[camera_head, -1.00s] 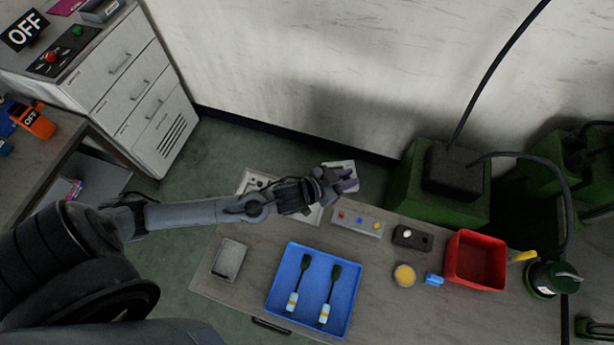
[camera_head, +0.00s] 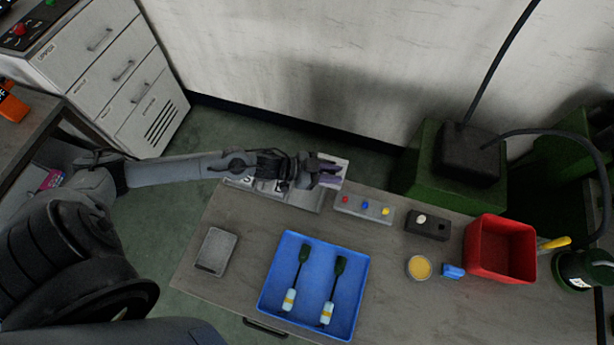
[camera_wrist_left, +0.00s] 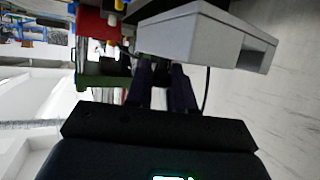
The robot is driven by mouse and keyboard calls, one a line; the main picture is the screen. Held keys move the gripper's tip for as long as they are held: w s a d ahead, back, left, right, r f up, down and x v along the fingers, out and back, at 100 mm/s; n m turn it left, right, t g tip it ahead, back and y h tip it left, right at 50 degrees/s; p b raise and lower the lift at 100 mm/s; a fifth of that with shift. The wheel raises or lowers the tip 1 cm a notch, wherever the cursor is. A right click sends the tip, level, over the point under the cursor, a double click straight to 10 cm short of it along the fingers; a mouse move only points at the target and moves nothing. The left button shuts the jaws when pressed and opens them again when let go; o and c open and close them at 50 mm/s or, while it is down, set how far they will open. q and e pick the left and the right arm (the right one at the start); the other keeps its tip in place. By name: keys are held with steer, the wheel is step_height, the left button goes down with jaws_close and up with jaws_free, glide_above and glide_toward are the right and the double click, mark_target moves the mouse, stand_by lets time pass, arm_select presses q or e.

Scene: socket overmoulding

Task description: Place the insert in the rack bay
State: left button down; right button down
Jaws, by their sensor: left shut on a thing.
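My left gripper (camera_head: 326,174) is at the back of the bench and shut on a pale grey block, which I take to be the insert (camera_head: 335,162). In the left wrist view the insert (camera_wrist_left: 190,38) is a box shape with an open end at its right, at the tips of the two dark fingers (camera_wrist_left: 163,85). A light grey flat fixture with lettering, likely the rack (camera_head: 309,200), lies below and beside the gripper. My arm covers much of it, so its bays cannot be made out. My right gripper is not in view.
A button box (camera_head: 363,208) stands just right of the rack. A blue tray (camera_head: 268,290) with two brushes lies in front. A grey device (camera_head: 215,251), a black switch box (camera_head: 428,225), a yellow-topped tub (camera_head: 419,267) and a red bin (camera_head: 500,250) are also on the bench.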

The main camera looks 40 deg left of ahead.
arm_select(q)
steer(key=shift+s+a+f, duration=0.5)
steer(key=shift+s+f, duration=0.6)
steer(key=shift+f, duration=0.25)
steer(key=shift+s+a+f, duration=0.45)
steer(key=shift+s+f, duration=0.6)
steer(key=shift+f, duration=0.3)
steer(key=shift+s+a+f, duration=0.5)
steer(key=shift+s+f, duration=0.6)
steer(key=shift+f, duration=0.25)
steer(key=shift+f, duration=0.2)
steer(key=c, duration=1)
jaws_free()
steer(key=shift+a, duration=0.1)
